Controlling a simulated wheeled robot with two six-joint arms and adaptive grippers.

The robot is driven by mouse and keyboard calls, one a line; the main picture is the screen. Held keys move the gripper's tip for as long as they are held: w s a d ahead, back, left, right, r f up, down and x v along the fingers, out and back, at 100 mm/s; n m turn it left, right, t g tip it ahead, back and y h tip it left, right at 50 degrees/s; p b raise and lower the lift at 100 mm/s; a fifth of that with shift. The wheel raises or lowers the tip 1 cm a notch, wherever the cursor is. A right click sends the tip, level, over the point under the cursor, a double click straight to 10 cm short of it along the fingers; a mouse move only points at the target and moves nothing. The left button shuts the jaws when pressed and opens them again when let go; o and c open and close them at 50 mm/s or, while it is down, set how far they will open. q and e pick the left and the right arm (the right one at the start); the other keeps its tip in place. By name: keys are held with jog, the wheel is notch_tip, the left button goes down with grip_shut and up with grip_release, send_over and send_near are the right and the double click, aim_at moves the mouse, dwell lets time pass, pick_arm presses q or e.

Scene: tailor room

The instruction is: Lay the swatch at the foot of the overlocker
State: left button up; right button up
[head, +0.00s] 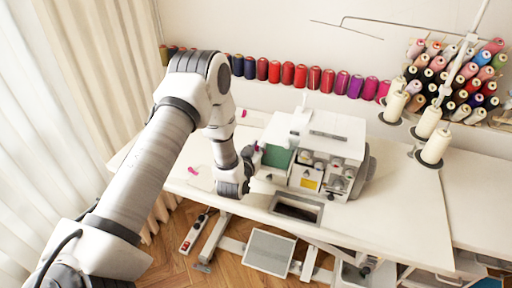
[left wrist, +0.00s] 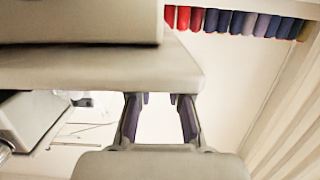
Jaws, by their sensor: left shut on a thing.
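The overlocker (head: 325,145) is a white machine with dials and a yellow label, standing on the pale table. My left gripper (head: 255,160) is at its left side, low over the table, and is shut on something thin. A green patch (head: 279,157) shows just beyond its fingers, against the machine; I take it for the swatch, though its edges merge with the machine. In the left wrist view, my left gripper's fingers (left wrist: 160,104) point at a pale slab (left wrist: 100,68). No green shows between them there. My right gripper is in neither view.
The table (head: 400,210) is clear to the right and in front of the overlocker, apart from a rectangular cutout (head: 297,207). Thread cones (head: 436,147) stand to the right. A row of spools (head: 288,73) lines the wall. Small pink bits lie left of my gripper.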

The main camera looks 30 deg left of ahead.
pick_arm(q)
jog(key=shift+f, duration=0.1)
dwell(0.3)
jog(key=o, duration=0.8)
